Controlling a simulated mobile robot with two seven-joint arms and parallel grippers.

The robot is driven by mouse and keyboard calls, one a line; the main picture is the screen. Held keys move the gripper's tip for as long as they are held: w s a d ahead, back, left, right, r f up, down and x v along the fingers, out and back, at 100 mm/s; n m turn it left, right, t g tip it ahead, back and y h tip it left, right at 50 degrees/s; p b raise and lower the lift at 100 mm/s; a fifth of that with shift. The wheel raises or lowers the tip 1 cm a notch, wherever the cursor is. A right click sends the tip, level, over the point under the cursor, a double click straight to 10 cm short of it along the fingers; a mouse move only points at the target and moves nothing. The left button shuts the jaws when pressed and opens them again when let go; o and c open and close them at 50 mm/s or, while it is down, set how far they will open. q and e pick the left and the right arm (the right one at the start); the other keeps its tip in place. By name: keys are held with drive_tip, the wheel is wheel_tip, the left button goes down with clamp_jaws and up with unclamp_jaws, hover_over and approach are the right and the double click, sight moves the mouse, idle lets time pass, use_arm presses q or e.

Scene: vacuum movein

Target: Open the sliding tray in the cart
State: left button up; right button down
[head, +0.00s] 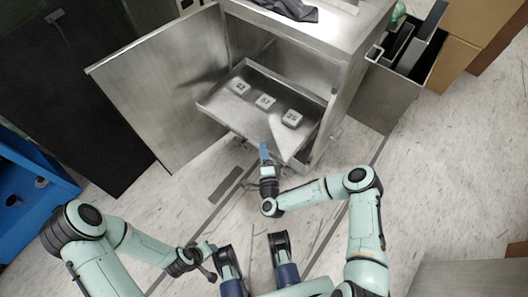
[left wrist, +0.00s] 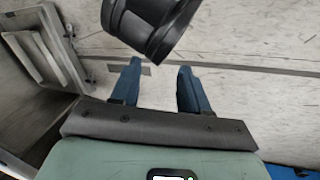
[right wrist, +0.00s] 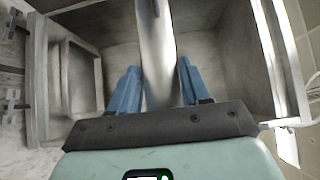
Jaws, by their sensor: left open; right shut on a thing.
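The metal cart (head: 352,75) stands at the top middle with its door (head: 165,85) swung open to the left. The sliding tray (head: 215,106) sticks out of the cart's opening. It carries three small pale numbered blocks (head: 265,101). My right gripper (head: 265,150) is at the tray's front edge. In the right wrist view its blue fingers (right wrist: 157,85) are on either side of a pale metal strip, the tray's edge, and shut on it. My left gripper (left wrist: 160,85) is open and empty, low over the floor and away from the cart.
A dark cloth (head: 288,9) lies on top of the cart. A side bin (head: 405,60) with dark items hangs at its right. Cardboard boxes (head: 465,45) stand at the upper right and a blue object (head: 30,200) at the left. The floor in front of the tray is mostly clear.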

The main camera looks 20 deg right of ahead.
drive_tip(key=c, duration=0.7)
unclamp_jaws()
drive_tip(key=shift+w+r, duration=0.1)
drive_tip(key=shift+r, duration=0.3)
drive_tip(key=shift+f, duration=0.15)
use_arm(q)
drive_tip(key=shift+g+h, duration=0.3)
drive_tip(key=shift+g, duration=0.3)
drive_tip(key=s+r, duration=0.1)
drive_tip(key=s+d+r+p, duration=0.1)
drive_tip(key=s+p, duration=0.1)
drive_tip(key=shift+s+d+r, duration=0.25)
drive_tip(key=shift+d+r, duration=0.05)
drive_tip(key=shift+r, duration=0.1)
use_arm(e)
drive_tip(key=s, duration=0.4)
drive_tip(key=s+a, duration=0.1)
drive_tip(key=s, duration=0.8)
drive_tip(key=shift+s+a, duration=0.2)
drive_tip(key=shift+a, duration=0.15)
